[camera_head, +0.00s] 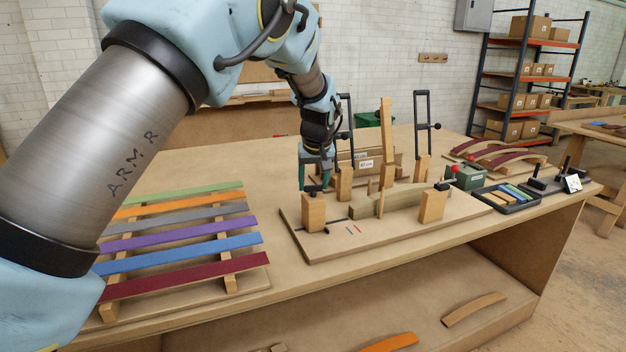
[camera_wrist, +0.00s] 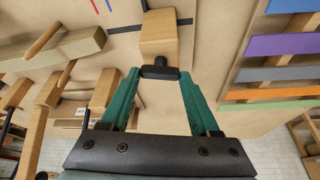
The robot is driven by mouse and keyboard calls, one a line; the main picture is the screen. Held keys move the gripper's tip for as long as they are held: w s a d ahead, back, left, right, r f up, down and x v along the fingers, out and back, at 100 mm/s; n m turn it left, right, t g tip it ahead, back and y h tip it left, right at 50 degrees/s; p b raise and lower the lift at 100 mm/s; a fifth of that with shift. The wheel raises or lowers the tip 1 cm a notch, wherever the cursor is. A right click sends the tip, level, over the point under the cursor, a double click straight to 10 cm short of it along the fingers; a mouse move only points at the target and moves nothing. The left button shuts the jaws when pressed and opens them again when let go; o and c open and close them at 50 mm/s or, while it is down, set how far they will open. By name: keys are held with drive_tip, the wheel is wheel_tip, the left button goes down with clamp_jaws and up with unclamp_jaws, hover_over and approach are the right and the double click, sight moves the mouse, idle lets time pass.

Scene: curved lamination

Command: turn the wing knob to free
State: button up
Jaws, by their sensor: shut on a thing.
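The wing knob (camera_wrist: 160,72) is a black bar-shaped knob on the end of a wooden block (camera_wrist: 159,35). My gripper (camera_wrist: 160,76) has its green fingers at the knob's two ends, and it is shut on the knob. In the head view my gripper (camera_head: 315,178) points down over the same block (camera_head: 313,213) at the front left of the fixture board (camera_head: 400,236). The knob is small there and partly hidden by the fingers. A red mark and a blue mark (camera_head: 353,230) lie on the board beside the block.
A rack of coloured strips (camera_head: 180,240) lies left of the board. Tall black-handled clamps (camera_head: 421,125) and a wooden post (camera_head: 386,125) stand behind it. A green box (camera_head: 466,177) and black tray (camera_head: 508,197) are at right.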

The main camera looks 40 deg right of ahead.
drive_tip(key=shift+d+n+y+p, duration=0.1)
drive_tip(key=shift+n+y+p, duration=0.25)
drive_tip(key=shift+n, duration=0.95)
drive_tip(key=o, duration=1.4)
drive_tip(key=shift+c, duration=0.2)
drive_tip(key=shift+r, duration=0.1)
drive_tip(key=b+v, duration=0.2)
drive_tip(key=v, duration=0.8)
drive_tip(key=shift+s+r, duration=0.25)
drive_tip(key=shift+s, duration=0.1)
